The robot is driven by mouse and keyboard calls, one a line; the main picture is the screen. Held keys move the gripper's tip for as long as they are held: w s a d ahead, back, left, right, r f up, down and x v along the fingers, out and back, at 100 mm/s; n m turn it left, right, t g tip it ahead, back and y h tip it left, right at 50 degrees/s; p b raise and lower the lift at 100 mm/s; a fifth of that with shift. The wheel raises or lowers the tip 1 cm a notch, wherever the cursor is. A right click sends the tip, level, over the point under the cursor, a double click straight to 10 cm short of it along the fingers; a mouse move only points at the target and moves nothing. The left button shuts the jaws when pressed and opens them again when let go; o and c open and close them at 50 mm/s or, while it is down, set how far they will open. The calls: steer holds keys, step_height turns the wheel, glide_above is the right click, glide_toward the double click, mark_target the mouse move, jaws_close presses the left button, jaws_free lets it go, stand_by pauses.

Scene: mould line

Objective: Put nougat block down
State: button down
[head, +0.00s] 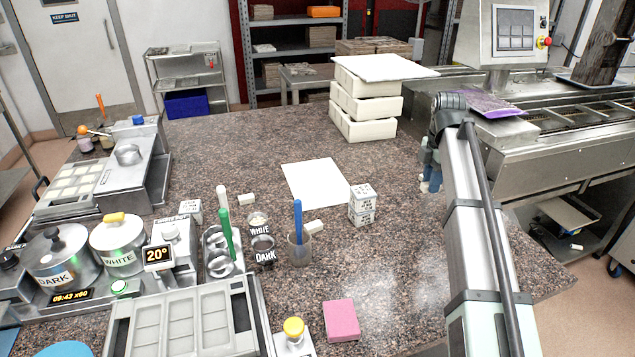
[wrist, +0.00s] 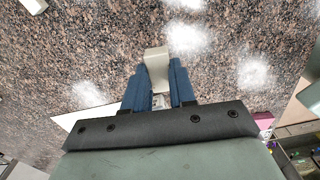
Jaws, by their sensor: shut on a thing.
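My gripper (wrist: 157,85) is shut on a cream nougat block (wrist: 156,66). The block sits between the two blue fingers and sticks out past their tips. Speckled countertop (wrist: 100,50) shows behind it; I cannot tell the gap between block and counter. Two other small cream blocks lie on the counter, one near the white stick (head: 246,199) and one beside the blue-handled cup (head: 314,227).
A white sheet (head: 315,184) lies mid-counter, with stacked printed cubes (head: 362,204) at its near right. Cream trays (head: 365,105) are stacked behind. A pink block (head: 341,320) lies in front. Pots, cups and a mould (head: 185,325) crowd the left.

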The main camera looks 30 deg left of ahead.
steer(key=w+a, duration=0.3)
steer(key=a, duration=1.6)
steer(key=n, duration=0.1)
glide_toward(308, 184)
steer(key=shift+f, duration=3.15)
steer(key=shift+f, duration=0.1)
steer(key=c, duration=0.9)
jaws_free()
step_height(308, 184, up, 12)
steer(key=shift+r, duration=0.1)
